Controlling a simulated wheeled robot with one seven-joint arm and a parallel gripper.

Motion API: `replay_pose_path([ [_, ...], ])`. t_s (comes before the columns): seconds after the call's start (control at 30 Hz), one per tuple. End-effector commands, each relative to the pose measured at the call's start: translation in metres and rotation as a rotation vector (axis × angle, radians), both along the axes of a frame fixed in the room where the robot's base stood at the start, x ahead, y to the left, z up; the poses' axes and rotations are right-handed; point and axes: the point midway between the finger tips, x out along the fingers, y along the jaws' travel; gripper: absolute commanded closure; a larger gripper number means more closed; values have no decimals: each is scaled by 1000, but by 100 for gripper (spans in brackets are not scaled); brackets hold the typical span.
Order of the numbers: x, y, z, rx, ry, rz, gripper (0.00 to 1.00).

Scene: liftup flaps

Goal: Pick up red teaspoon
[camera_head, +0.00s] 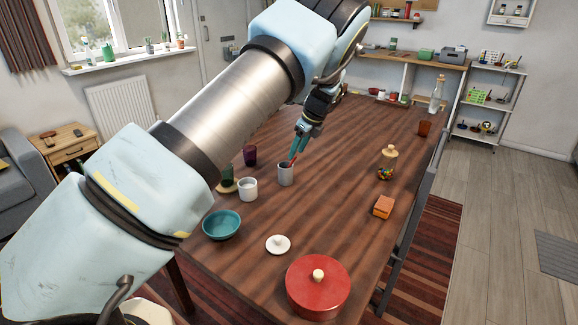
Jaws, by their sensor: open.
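The red teaspoon (293,158) stands tilted in a grey cup (286,174) on the wooden table, with its upper part sticking out above the rim. The rest of it is hidden inside the cup. My gripper (297,151) is just above the cup, pointing down, with its teal fingers at the spoon's upper end. The fingers are open. At this size I cannot tell whether they touch the spoon.
A white mug (248,189), a dark purple cup (250,155) and a teal bowl (221,225) stand left of the cup. A white lid (278,244) and a red lidded pot (318,287) are nearer. A candy jar (387,163) and an orange block (383,206) stand right. The table between is clear.

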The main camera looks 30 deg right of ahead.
Motion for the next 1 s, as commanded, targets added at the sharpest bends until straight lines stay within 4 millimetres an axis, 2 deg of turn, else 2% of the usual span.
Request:
replay_pose_path([
  [0.17,5,2,-12,2,1,0,50],
  [0.43,16,7,-44,1,1,2,50],
  [0.73,18,7,-50,-2,0,1,50],
  [1.0,18,7,-50,-2,0,1,79],
])
